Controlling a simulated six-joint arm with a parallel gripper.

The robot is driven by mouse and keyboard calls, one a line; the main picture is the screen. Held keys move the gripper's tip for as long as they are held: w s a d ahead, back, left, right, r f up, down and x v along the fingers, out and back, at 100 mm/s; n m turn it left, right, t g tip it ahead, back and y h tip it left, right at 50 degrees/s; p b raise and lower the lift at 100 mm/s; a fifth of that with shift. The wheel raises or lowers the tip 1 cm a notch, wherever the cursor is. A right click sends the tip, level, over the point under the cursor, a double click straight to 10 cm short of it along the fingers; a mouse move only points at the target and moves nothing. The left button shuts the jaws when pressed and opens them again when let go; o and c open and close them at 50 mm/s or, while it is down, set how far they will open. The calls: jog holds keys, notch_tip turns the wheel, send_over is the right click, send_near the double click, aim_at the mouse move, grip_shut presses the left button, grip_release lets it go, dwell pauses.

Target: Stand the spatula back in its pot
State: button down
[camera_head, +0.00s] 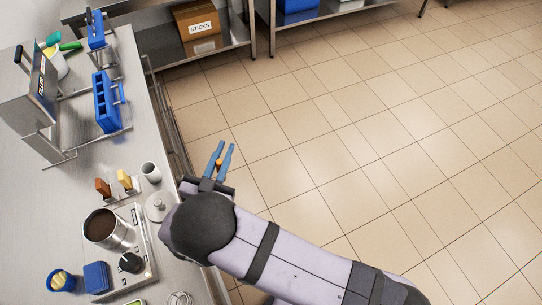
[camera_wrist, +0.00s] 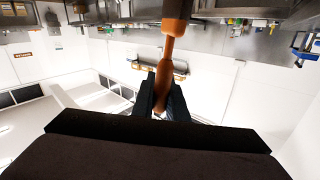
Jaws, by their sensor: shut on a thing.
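My gripper (camera_head: 219,161) is out over the tiled floor, beyond the counter's right edge. Its blue fingers are shut on an orange-brown handled thing, likely the spatula (camera_head: 219,163). A pale pot (camera_head: 60,67) with green and teal utensils stands at the far left, partly behind a metal box. I cannot tell which is the spatula's pot.
The steel counter (camera_head: 30,195) carries a metal tub (camera_head: 102,229) of brown mix, blue moulds (camera_head: 106,102), a round lid (camera_head: 159,206), and brown (camera_head: 103,187) and yellow (camera_head: 125,179) pieces. A shelf with a cardboard box (camera_head: 199,26) stands behind. The floor right is clear.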

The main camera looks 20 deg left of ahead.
jog(key=s+a+r+n+g+y, duration=0.1)
jog(key=s+a+r+n+y, duration=0.1)
jog(key=a, duration=0.5)
jog(key=s+a+r+n+g+y, duration=0.1)
jog(key=s+a+r+n+y, duration=0.1)
jog(key=a+r+y, duration=0.2)
jog(key=s+a+r+n+g+y, duration=0.1)
jog(key=s+a+r+n+y, duration=0.2)
jog(key=a+r, duration=0.3)
jog(key=a, duration=0.4)
jog(key=shift+a+r+y, duration=0.2)
jog(key=shift+a+y, duration=0.15)
jog(key=shift+y, duration=0.05)
jog(key=shift+f, duration=0.1)
jog(key=shift+f+b, duration=1.2)
jog(key=shift+f, duration=1.2)
jog(key=shift+d+b, duration=0.1)
jog(key=shift+b, duration=0.35)
jog(key=shift+f+b, duration=2.5)
jog(key=shift+f, duration=0.35)
